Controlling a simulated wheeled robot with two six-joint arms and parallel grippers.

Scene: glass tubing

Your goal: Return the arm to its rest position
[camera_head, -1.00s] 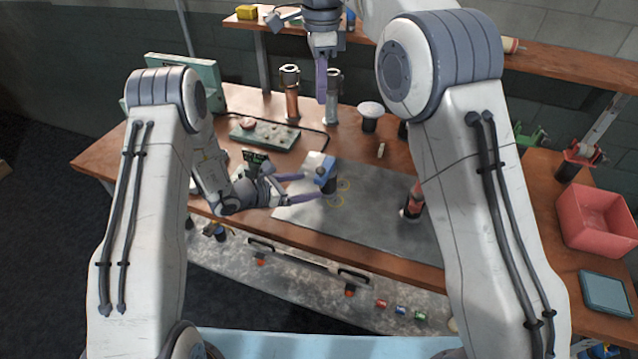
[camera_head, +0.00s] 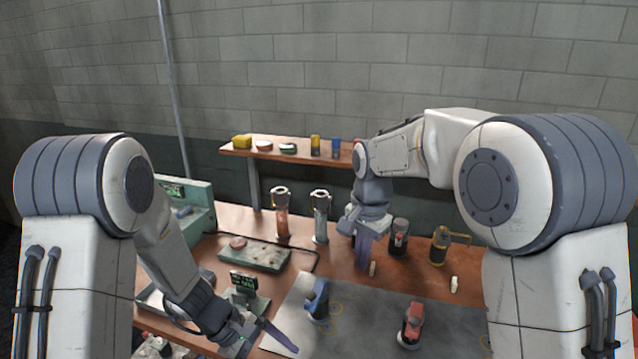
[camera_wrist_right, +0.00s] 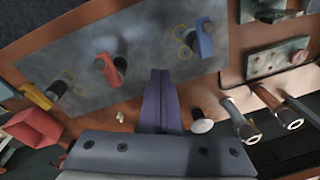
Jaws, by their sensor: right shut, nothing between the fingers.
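My right gripper (camera_head: 362,262) points down over the back of the table, its purple fingers shut together with nothing between them. In the right wrist view the closed fingers (camera_wrist_right: 161,90) lie between the grey mat and a round white-topped object (camera_wrist_right: 202,126). My left gripper (camera_head: 285,340) is low at the front left, near the mat's left edge. One purple finger shows, and the picture does not make clear how far its jaws are apart. A blue clamp-like tool (camera_head: 317,300) stands on the mat, apart from the left finger. A red one (camera_head: 411,325) stands farther right.
Two tall cylinders, one orange (camera_head: 282,220) and one glassy (camera_head: 320,220), stand behind a green control panel (camera_head: 255,255). A dark cylinder (camera_head: 398,240) and a yellow-handled one (camera_head: 440,247) stand right of my right gripper. A shelf (camera_head: 235,153) runs along the wall.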

